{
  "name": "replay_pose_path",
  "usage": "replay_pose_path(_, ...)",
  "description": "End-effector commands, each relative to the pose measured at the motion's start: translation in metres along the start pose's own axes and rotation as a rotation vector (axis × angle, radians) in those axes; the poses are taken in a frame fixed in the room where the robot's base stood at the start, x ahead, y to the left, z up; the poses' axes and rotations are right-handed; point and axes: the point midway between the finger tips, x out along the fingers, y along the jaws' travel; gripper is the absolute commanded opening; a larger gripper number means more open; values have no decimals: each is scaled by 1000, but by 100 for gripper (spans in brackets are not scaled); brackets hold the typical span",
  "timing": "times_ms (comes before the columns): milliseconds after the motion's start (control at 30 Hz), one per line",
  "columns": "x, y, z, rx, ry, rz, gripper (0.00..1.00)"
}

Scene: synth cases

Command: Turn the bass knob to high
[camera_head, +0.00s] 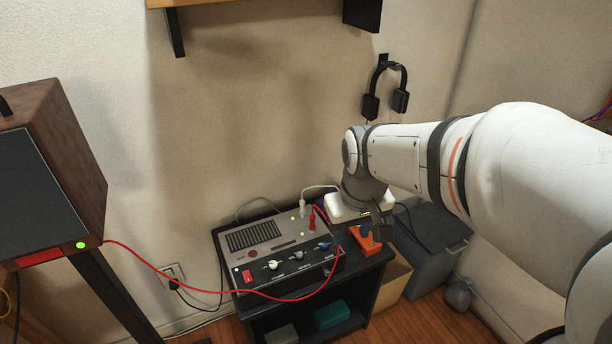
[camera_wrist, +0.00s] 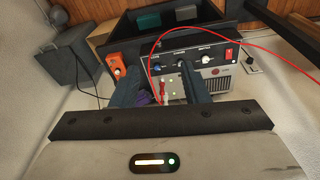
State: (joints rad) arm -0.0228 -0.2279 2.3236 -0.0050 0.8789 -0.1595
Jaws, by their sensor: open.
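A grey and black amplifier (camera_head: 262,247) stands on a black shelf unit. The labels are too small to read surely, so I cannot tell which is bass. My gripper (camera_head: 374,222) is to the right of the amplifier, above the orange box. In the wrist view its two dark fingers (camera_wrist: 158,75) are apart, with the amplifier beyond them. The white knob at the switch end (camera_wrist: 207,58) shows clear of the fingers.
A red cable (camera_head: 200,284) loops past the amplifier's front. A red plug (camera_head: 312,222) stands on its top. An orange box with a knob (camera_head: 363,241) sits beside it.

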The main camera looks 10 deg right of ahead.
Motion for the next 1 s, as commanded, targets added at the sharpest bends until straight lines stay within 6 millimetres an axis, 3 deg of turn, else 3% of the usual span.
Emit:
replay_pose_path(33, 22, 3, -19, -41, -22, -5, 41)
replay_pose_path(167, 63, 11, -64, -159, -57, -15, 41)
replay_pose_path(300, 117, 18, -108, -284, -93, -32, 41)
replay_pose_path(500, 192, 25, -152, -433, -132, -56, 41)
replay_pose_path(600, 218, 27, -164, -482, -144, -66, 41)
replay_pose_path(733, 237, 28, -171, -516, -150, -72, 41)
replay_pose_path(1000, 270, 27, -167, -525, -156, -75, 41)
